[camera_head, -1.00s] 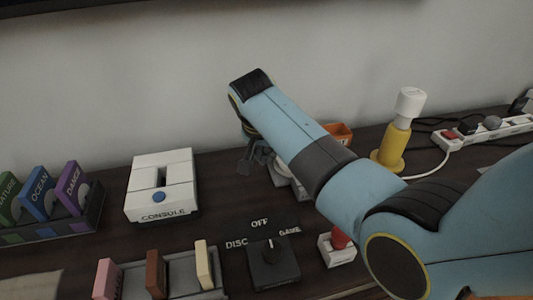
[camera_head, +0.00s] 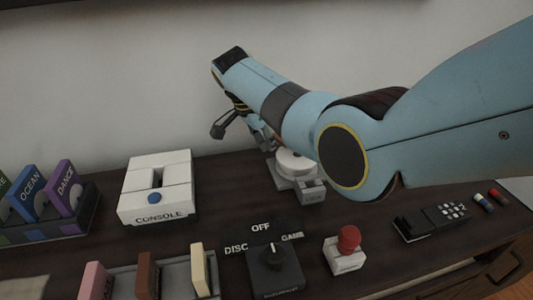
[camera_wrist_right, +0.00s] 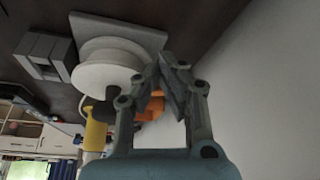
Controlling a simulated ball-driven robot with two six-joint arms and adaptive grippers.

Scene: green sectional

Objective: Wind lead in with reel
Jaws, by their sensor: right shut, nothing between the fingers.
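The reel (camera_head: 293,163) is a white round spool on a grey base (camera_head: 312,190), partly hidden behind my right arm in the head view. In the right wrist view the white spool (camera_wrist_right: 105,68) and its grey plate (camera_wrist_right: 125,30) lie just left of my fingers. My right gripper (camera_head: 262,138) is at the reel's back left, above the console top, mostly hidden by its own arm. In the wrist view its fingers (camera_wrist_right: 172,78) are together with nothing held. My left gripper is not in view.
A white console box (camera_head: 157,188) stands left of the reel, with upright cartridges (camera_head: 50,205) farther left. In front are a selector knob (camera_head: 274,265) and a red button (camera_head: 348,240). A remote (camera_head: 432,220) lies right. The wall (camera_head: 110,90) is close behind.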

